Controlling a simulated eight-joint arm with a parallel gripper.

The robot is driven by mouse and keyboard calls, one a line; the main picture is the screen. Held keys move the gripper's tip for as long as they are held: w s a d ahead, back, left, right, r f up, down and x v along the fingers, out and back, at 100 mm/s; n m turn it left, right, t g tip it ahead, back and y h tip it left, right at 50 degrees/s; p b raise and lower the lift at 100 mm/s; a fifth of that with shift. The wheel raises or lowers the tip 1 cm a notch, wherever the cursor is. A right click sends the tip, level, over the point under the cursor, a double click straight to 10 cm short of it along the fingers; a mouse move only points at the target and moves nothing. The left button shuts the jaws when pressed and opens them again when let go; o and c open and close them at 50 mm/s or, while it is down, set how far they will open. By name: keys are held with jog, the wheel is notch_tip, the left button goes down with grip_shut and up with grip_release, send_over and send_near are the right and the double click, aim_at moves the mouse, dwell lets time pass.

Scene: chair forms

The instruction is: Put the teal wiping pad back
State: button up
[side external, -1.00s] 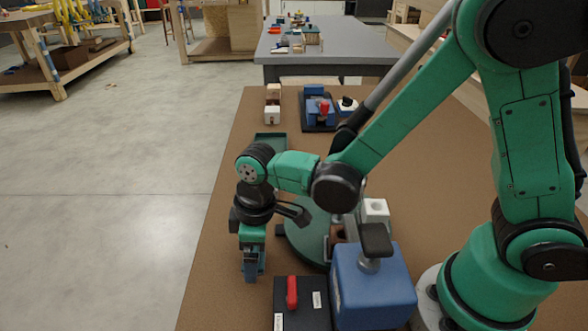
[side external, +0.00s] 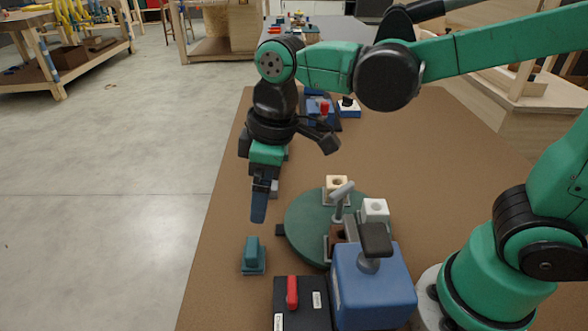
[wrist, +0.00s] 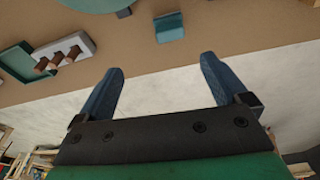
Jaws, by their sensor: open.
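The teal wiping pad (side external: 253,257) sits upright on the brown bench near its left edge, left of the round green turntable (side external: 300,225). The pad also shows at the top of the wrist view (wrist: 168,27). My gripper (side external: 259,205) hangs above and behind the pad, apart from it, with its blue fingers pointing down. In the wrist view my gripper (wrist: 161,66) is open, with nothing between its fingers. A shallow teal tray (wrist: 16,62) shows at the left of the wrist view; my arm mostly hides that area in the side view.
A blue box with a dark knob (side external: 372,285) and a black panel with a red switch (side external: 303,305) stand in front. The turntable carries a cream block (side external: 336,186) and a white block (side external: 375,211). A pale block with brown pegs (wrist: 62,55) lies beside the tray.

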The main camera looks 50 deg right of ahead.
jog(key=s+d+m+t+h, duration=0.1)
jog(key=s+d+m+t, duration=0.1)
jog(key=d+m+t, duration=0.3)
jog(key=d+m, duration=0.3)
jog(key=d, duration=0.2)
jog(key=shift+d+r+t, duration=0.15)
jog(key=shift+r+t, duration=0.05)
jog(key=shift+t, duration=0.1)
jog(key=shift+s, duration=0.1)
